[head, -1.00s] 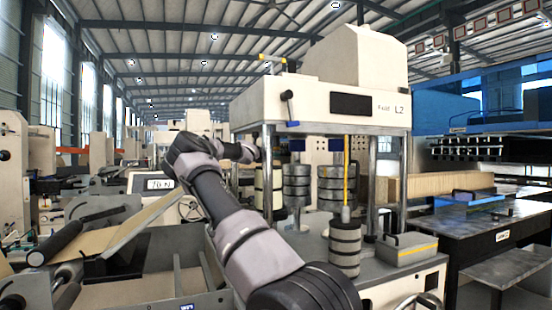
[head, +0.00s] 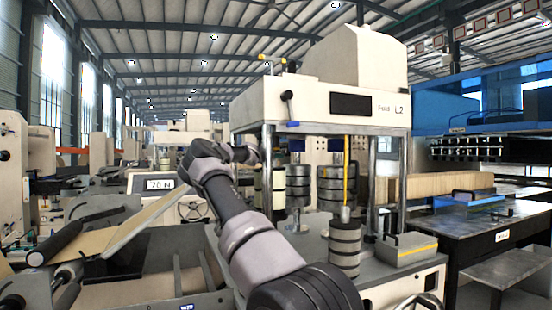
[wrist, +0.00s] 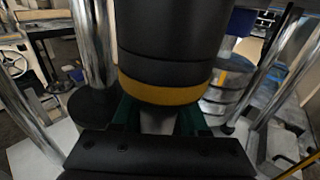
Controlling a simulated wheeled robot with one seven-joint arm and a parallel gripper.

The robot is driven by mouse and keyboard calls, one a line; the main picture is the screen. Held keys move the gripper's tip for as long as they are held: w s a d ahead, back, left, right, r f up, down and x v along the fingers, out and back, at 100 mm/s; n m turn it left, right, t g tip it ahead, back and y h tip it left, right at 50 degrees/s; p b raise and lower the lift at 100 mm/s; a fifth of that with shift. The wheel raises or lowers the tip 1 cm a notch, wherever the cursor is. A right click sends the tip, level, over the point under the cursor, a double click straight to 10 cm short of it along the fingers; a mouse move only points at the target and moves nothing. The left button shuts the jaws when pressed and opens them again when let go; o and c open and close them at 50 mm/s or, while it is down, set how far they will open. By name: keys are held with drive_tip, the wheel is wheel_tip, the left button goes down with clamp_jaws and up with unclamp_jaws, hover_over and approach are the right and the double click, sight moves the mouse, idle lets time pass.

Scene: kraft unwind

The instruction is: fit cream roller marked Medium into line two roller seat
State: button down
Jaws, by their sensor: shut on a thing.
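My gripper (wrist: 158,121) is shut on the narrow grey neck below a dark cylinder with an ochre band (wrist: 165,92). The cylinder fills the upper middle of the wrist view; no marking is readable and I cannot tell if it is the Medium roller. In the head view the gripper end is hidden around the left front post of the cream machine marked L2 (head: 300,100). A cream, dark-banded cylinder (head: 277,188) shows partly behind that post. I cannot make out the line two roller seat.
Stacks of grey discs stand under the machine's head (head: 298,185), with a dark-and-cream banded stack (head: 344,245) in front. A grey box with a yellow stripe (head: 404,250) sits at its right. Bright metal posts (wrist: 95,45) stand close beside the gripper. A dark table (head: 490,230) is further right.

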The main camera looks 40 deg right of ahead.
drive_tip(key=shift+f, duration=0.5)
drive_tip(key=shift+c, duration=2.2)
unclamp_jaws()
drive_tip(key=shift+f, duration=0.1)
drive_tip(key=shift+r, duration=0.5)
drive_tip(key=shift+a+r, duration=0.15)
drive_tip(key=shift+a, duration=0.25)
drive_tip(key=v, duration=1.1)
drive_tip(key=shift+s, duration=0.25)
drive_tip(key=shift+a, duration=0.2)
